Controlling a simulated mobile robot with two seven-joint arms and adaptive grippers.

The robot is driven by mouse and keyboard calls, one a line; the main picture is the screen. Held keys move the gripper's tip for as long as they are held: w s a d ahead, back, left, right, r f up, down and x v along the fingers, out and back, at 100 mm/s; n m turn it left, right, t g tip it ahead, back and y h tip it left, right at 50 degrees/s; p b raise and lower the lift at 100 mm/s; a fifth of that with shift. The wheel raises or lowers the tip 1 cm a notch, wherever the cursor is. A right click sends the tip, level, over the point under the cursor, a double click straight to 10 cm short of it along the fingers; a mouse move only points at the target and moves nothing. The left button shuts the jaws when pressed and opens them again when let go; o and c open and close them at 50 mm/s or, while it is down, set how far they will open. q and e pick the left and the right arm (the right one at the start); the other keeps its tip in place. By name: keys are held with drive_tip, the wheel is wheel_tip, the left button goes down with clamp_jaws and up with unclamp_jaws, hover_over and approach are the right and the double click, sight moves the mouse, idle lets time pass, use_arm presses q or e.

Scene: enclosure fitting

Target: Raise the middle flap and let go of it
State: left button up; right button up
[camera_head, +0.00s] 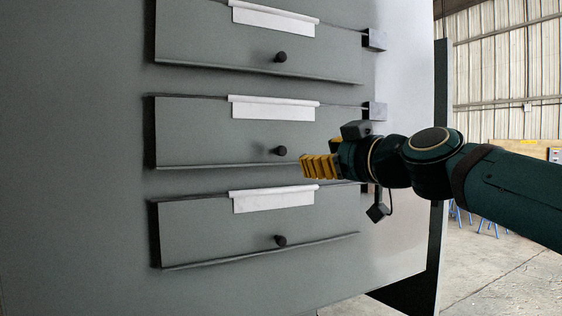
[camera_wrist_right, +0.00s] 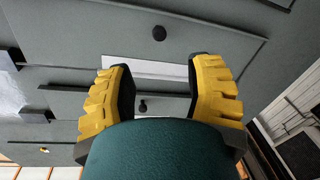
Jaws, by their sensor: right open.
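The middle flap (camera_head: 205,130) is a grey panel hanging down shut below its white hinge strip (camera_head: 273,108). Its black round knob (camera_head: 281,151) sticks out near the bottom edge. My right gripper (camera_head: 304,166), with yellow ribbed fingers, is just right of and slightly below this knob in the head view, apart from it. In the wrist view the right gripper (camera_wrist_right: 160,88) is open, and a dark knob (camera_wrist_right: 143,105), seemingly the middle one, shows between its fingers, with nothing gripped. My left gripper is not in view.
An upper flap (camera_head: 205,38) and a lower flap (camera_head: 205,226), each with a black knob, hang shut on the same grey enclosure (camera_head: 75,150). Small dark blocks (camera_head: 375,110) sit at the right of the flaps. Open floor (camera_head: 490,270) lies to the right.

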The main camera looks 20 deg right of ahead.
sight(284, 152)
drive_tip(key=w+p, duration=0.1)
drive_tip(key=w, duration=0.3)
drive_tip(key=w+a+p, duration=0.1)
drive_tip(key=w, duration=0.4)
drive_tip(key=w+a+p, duration=0.1)
drive_tip(key=w+p, duration=0.1)
drive_tip(key=w, duration=0.2)
drive_tip(key=shift+w+a+r, duration=0.15)
drive_tip(key=shift+w, duration=0.1)
clamp_jaws()
